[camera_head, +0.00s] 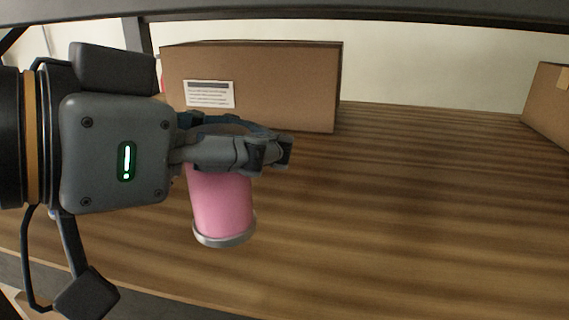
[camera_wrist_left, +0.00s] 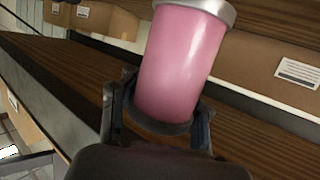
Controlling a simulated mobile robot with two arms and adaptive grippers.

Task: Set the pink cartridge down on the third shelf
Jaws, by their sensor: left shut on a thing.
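The pink cartridge (camera_head: 221,203) is a pink cylinder with a metallic rim at its lower end. My left gripper (camera_head: 268,152) is shut around its upper part. In the head view the cartridge is close to upright, over the wooden shelf (camera_head: 420,220). I cannot tell whether its base touches the board. In the left wrist view the cartridge (camera_wrist_left: 180,62) stands out between the fingers of my left gripper (camera_wrist_left: 158,120). The fingers hide part of it. My right gripper is not in view.
A cardboard box (camera_head: 270,80) with a white label stands on the shelf behind the cartridge. Another cardboard box (camera_head: 549,100) is at the far right. The board between and in front of them is clear. A dark beam (camera_head: 350,14) runs across the top.

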